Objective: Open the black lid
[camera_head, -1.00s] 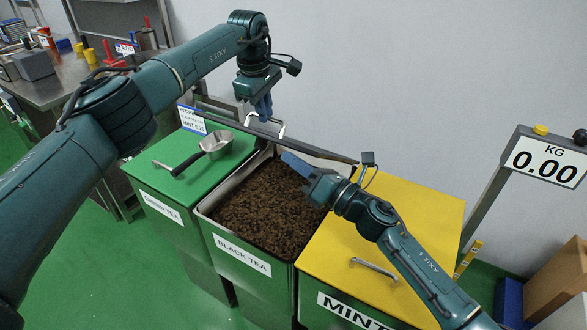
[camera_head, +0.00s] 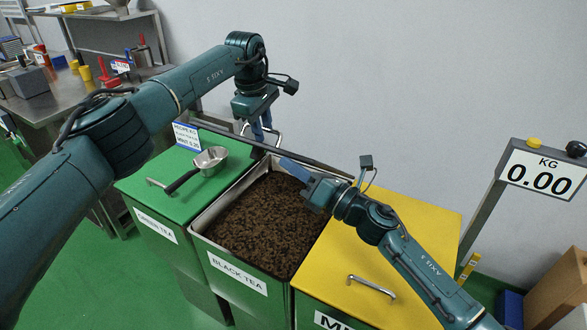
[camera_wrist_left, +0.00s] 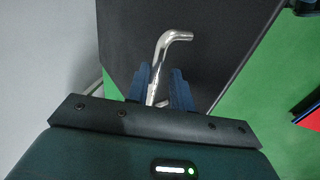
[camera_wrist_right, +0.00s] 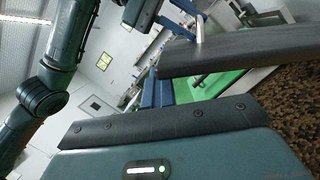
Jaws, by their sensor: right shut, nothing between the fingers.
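The black lid (camera_head: 305,164) shows nearly edge-on, raised along the back of the black tea bin (camera_head: 238,273), whose dark tea is uncovered. In the left wrist view the lid (camera_wrist_left: 125,35) is a dark panel with a bent metal handle (camera_wrist_left: 165,55). My left gripper (camera_head: 262,130) is at the handle, its fingers (camera_wrist_left: 160,88) on either side with some gap, apparently open. My right gripper (camera_head: 288,168) is shut and empty over the bin, near the lid. In the right wrist view its fingers (camera_wrist_right: 158,93) are together beside the lid (camera_wrist_right: 240,50).
A metal scoop (camera_head: 210,158) rests on the green lid (camera_head: 150,165) at left. The yellow lid (camera_head: 400,230) with a metal handle lies at right, under my right arm. A scale display (camera_head: 540,173) stands at far right, and a cluttered metal table (camera_head: 50,105) at back left.

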